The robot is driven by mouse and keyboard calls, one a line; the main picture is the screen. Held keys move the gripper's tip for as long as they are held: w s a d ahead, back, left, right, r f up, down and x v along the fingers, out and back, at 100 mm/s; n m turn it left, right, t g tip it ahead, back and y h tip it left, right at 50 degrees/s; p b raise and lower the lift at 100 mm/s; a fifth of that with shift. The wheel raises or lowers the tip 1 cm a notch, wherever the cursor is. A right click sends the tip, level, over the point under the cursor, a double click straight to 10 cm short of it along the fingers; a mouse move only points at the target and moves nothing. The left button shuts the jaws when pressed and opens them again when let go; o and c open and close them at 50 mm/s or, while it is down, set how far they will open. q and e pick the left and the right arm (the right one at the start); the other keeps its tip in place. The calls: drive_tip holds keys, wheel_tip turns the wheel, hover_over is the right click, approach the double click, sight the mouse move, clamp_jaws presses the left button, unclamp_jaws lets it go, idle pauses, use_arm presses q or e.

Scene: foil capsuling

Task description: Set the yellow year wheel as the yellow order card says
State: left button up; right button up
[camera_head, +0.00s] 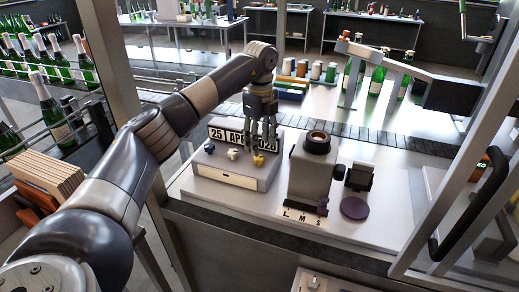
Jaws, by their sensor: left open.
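The date stamp box (235,178) stands on the bench at the middle, with white lettering on black tiles along its back. The tiles (219,133) read 25, APR and a year that looks like 2020, partly hidden by my gripper. I cannot make out a yellow order card. My right gripper is not in view.
A grey capsuling machine (312,168) stands close right of the box, with an L M S plate (300,217) in front. A purple disc (354,207) lies beside it. A dark conveyor (350,131) runs behind. Frame posts and a black handle (470,200) bound the right.

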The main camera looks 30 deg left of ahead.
sight(259, 157)
use_arm(q)
drive_tip(key=f, duration=0.3)
drive_tip(key=f+p, duration=0.1)
drive_tip(key=shift+w+a+f, duration=0.1)
drive_tip(key=shift+a+f, duration=0.2)
drive_tip(key=shift+f, duration=0.3)
drive_tip(key=c, duration=1.1)
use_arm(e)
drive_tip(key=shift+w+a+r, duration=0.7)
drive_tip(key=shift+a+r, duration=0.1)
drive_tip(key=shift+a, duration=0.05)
